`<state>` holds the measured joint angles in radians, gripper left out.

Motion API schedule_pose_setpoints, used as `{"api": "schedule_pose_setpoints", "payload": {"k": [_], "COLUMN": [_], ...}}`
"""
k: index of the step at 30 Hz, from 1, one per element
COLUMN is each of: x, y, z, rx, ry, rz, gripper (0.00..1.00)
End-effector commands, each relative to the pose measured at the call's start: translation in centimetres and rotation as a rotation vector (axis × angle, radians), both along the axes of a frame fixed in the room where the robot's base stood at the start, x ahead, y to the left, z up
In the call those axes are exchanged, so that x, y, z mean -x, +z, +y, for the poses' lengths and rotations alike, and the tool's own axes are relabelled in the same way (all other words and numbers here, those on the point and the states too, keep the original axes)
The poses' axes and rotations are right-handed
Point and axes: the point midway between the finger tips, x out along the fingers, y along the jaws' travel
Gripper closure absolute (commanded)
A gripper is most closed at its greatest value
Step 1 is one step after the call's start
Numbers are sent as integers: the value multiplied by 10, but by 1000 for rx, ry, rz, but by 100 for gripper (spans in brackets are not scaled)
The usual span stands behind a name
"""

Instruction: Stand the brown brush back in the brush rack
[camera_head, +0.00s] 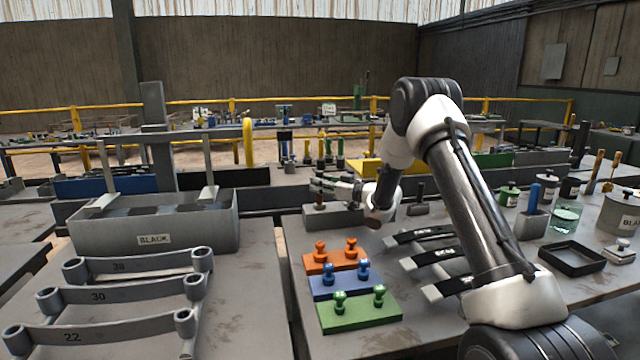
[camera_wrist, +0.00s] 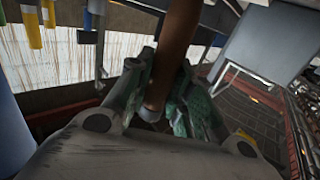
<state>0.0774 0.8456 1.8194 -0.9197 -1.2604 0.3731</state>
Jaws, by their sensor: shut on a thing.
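My gripper (camera_head: 337,187) is stretched out over the back of the middle table. In the wrist view my gripper (camera_wrist: 165,100) is shut on a brown cylindrical handle (camera_wrist: 176,45), which I take as the brown brush. The handle passes between the green-padded fingers; its upper end runs out of the picture. In the head view a small brown part (camera_head: 319,200) shows at the fingertips. A grey block-like holder (camera_head: 335,217) stands just below, perhaps the brush rack. I cannot tell whether the brush touches it. Its top is partly hidden by my gripper.
Orange (camera_head: 338,262), blue (camera_head: 345,285) and green (camera_head: 358,312) knobbed blocks lie on the table before the holder. Black-and-grey bars lie beside my arm. A grey BLACK bin (camera_head: 155,240) and curved spring racks (camera_head: 125,295) stand left. Jars and a black tray (camera_head: 572,257) stand right.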

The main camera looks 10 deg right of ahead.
Motion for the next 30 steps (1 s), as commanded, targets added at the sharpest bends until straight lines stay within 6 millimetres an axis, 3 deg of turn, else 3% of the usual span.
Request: {"api": "schedule_pose_setpoints", "payload": {"k": [7,8,11,18,22,30], "x": [0,0,0,0,0,0], "y": [-5,-4,-4,-4,-4,-4], "z": [0,0,0,0,0,0], "rx": [0,0,0,0,0,0], "ry": [0,0,0,0,0,0], "rz": [0,-1,0,0,0,0], "gripper": [100,73,55,53,32,32]}}
